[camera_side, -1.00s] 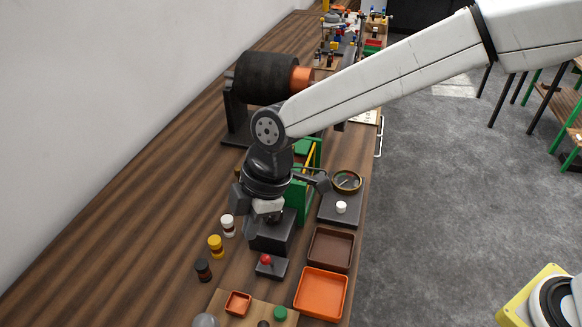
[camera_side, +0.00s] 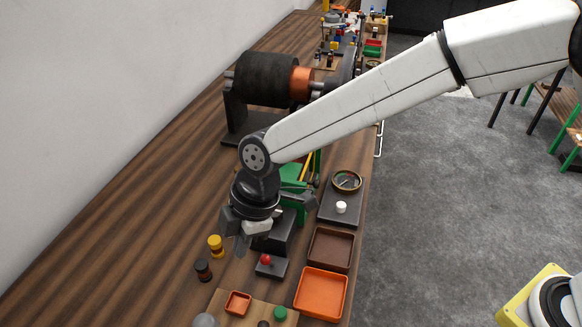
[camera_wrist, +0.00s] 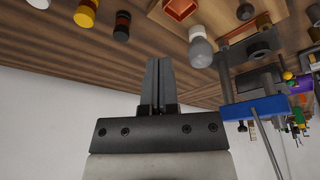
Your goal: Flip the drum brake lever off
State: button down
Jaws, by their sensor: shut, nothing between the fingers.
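A small dark box with a red-knobbed lever (camera_side: 266,260) stands on the bench in the side view. It is the likeliest brake lever, though no label is readable. The large black drum (camera_side: 266,79) with a copper-coloured end sits in its stand farther back. My gripper (camera_side: 241,250) points down, to the left of the red-knobbed lever and apart from it. Its fingers (camera_wrist: 159,62) are shut and empty in the wrist view. The red knob cannot be made out in the wrist view.
Yellow (camera_side: 216,246) and black (camera_side: 203,270) jars stand left of my gripper. A brown tray (camera_side: 331,249), an orange tray (camera_side: 321,293) and a gauge panel (camera_side: 341,208) line the right edge. A green machine part (camera_side: 292,180) is behind my wrist. Bare wood lies left.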

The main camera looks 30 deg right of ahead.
aim_at(269, 262)
jog(key=x, duration=0.6)
jog(key=shift+d+f, duration=0.1)
jog(key=shift+f, duration=0.3)
jog(key=shift+d+r, duration=0.1)
jog(key=shift+d, duration=1.75)
jog(key=shift+w+d+r, duration=0.35)
jog(key=shift+w+d, duration=0.2)
jog(key=shift+w, duration=0.05)
jog(key=shift+w+d+r, duration=0.15)
jog(key=shift+w+d, duration=0.55)
jog(key=shift+d, duration=0.1)
jog(key=w+d+g+y, duration=0.2)
jog(key=g+y, duration=0.1)
jog(key=shift+w+d, duration=0.15)
jog(key=shift+d, duration=0.05)
jog(key=shift+a+f, duration=0.15)
jog(key=shift+f, duration=0.15)
